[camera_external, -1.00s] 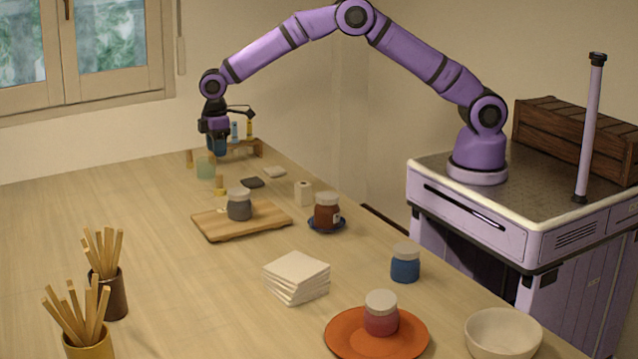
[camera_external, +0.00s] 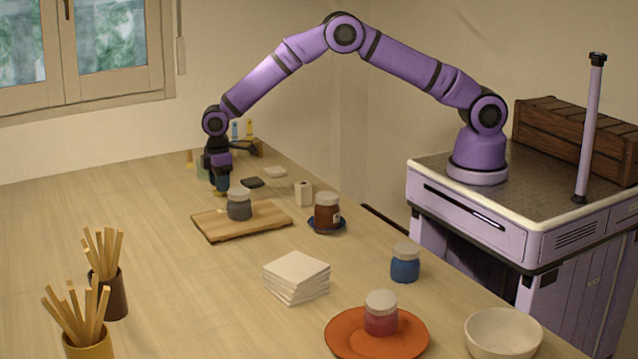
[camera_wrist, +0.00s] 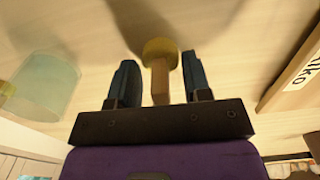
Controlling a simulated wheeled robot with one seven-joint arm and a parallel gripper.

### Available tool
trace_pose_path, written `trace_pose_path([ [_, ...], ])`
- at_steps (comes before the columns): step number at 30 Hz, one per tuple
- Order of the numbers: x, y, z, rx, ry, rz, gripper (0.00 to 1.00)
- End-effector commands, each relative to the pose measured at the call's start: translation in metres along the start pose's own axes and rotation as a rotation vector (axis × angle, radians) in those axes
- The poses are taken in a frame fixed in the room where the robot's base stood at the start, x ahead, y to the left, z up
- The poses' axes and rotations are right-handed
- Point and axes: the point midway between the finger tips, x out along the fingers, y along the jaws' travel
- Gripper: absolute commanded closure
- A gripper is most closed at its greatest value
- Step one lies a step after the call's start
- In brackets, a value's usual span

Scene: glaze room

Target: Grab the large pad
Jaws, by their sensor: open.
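A pad tool with a round yellow head and a short wooden handle shows in the wrist view; I take it as the large pad (camera_wrist: 160,47). Its handle stands between the two dark blue fingers of my gripper (camera_wrist: 158,78), with a gap visible on each side. The fingers are open and hold nothing. In the external view my gripper (camera_external: 220,186) is low over the far part of the table, behind the wooden board, and mostly hides the pad there.
A translucent green cup (camera_wrist: 43,85) stands left of my gripper and a labelled wooden rack (camera_wrist: 295,75) to the right. In the external view, a dark flat piece (camera_external: 252,183) and a wooden board (camera_external: 270,219) with a grey jar (camera_external: 239,206) are close by.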

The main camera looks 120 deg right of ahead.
Motion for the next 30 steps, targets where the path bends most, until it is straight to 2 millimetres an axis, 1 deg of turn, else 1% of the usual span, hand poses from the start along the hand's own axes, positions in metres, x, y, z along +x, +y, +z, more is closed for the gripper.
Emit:
trace_pose_path([
  [3,0.0,0.0,0.0,0.0,0.0,0.0,0.55],
  [5,0.0,0.0,0.0,0.0,0.0,0.0,0.69],
  [6,0.0,0.0,0.0,0.0,0.0,0.0,0.78],
  [8,-0.001,0.0,0.0,0.0,0.0,0.0,0.9],
  [16,-0.001,0.0,0.0,0.0,0.0,0.0,0.9],
  [20,-0.005,0.0,0.0,0.0,0.0,0.0,0.9],
  [23,-0.011,0.0,0.0,0.0,0.0,0.0,0.9],
  [30,-0.039,0.0,0.0,0.0,0.001,0.0,0.9],
])
